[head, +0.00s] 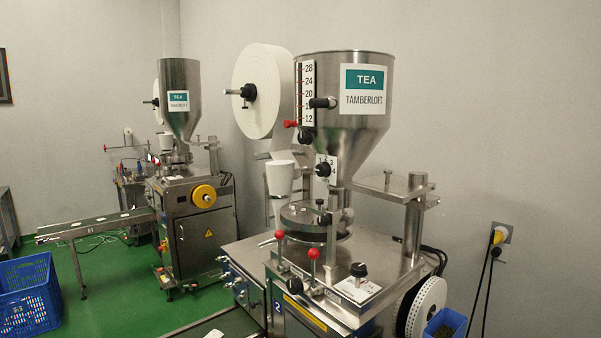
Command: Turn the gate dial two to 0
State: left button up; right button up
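The nearer tea packing machine has a steel hopper (343,85) labelled TEA TAMBERLOFT. Below the hopper's cone, a small black knob (323,170) sits on a white plate with tiny numbers. Its pointer setting is too small to read. Another black knob (358,270) stands on a white marked plate on the machine's top, and its setting is also unreadable. I cannot tell from a label which knob is gate dial two. Neither of my grippers is in view.
A numbered scale (308,93) with a red pointer is on the hopper. Two red-ball levers (313,254) rise from the front top. A white paper roll (263,92) is behind. A second machine (190,215) stands back left. A blue crate (27,285) is on the green floor.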

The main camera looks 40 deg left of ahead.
aim_at(324, 169)
jog(key=u, duration=1.3)
jog(key=i+j, duration=0.1)
jog(key=j, duration=0.2)
jog(key=i+j, duration=0.15)
jog(key=i+j+u, duration=0.1)
jog(key=j, duration=0.3)
